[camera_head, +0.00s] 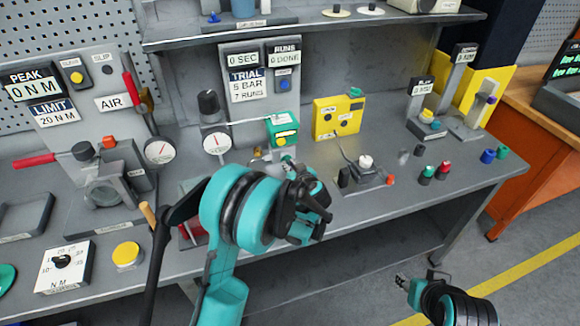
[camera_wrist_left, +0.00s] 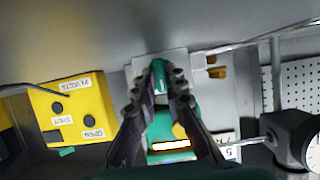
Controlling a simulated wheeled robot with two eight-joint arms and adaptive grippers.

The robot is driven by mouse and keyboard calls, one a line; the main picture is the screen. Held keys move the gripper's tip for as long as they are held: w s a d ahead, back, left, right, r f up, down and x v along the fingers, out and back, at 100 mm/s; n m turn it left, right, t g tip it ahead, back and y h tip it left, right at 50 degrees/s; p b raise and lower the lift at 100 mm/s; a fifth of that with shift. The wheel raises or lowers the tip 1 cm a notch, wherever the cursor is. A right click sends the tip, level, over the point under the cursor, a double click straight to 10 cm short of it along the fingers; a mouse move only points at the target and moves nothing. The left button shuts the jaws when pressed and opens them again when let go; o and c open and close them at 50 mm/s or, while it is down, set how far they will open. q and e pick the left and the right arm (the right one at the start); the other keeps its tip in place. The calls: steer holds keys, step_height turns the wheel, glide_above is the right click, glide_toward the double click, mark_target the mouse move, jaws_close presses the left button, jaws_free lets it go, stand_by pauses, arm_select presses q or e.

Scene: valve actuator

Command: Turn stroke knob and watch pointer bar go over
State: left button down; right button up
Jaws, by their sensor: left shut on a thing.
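A small teal actuator box (camera_head: 284,128) with a yellow mark and a pale window on its face stands at the middle of the bench. My left gripper (camera_head: 289,161) is just in front of and below it. In the left wrist view, the fingers (camera_wrist_left: 160,84) are shut on a slim teal knob (camera_wrist_left: 160,72), with the teal box (camera_wrist_left: 158,132) behind them. The yellow patch (camera_wrist_left: 180,131), perhaps the pointer bar, shows beside a finger; its exact angle is unclear. The fingers hide part of the box. My right gripper (camera_head: 404,282) is low at the right, away from the bench, its jaws too small to judge.
A yellow box (camera_head: 338,116) with buttons stands right of the actuator. A round gauge (camera_head: 216,143) is close on its left. A small block with a white knob (camera_head: 365,161) and several coloured caps stand to the right. A shelf (camera_head: 300,31) overhangs the back.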

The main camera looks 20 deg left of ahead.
stand_by(0.4)
arm_select(q)
steer(key=c, duration=1.6)
jaws_free()
steer(key=v, duration=1.2)
steer(key=shift+f, duration=0.1)
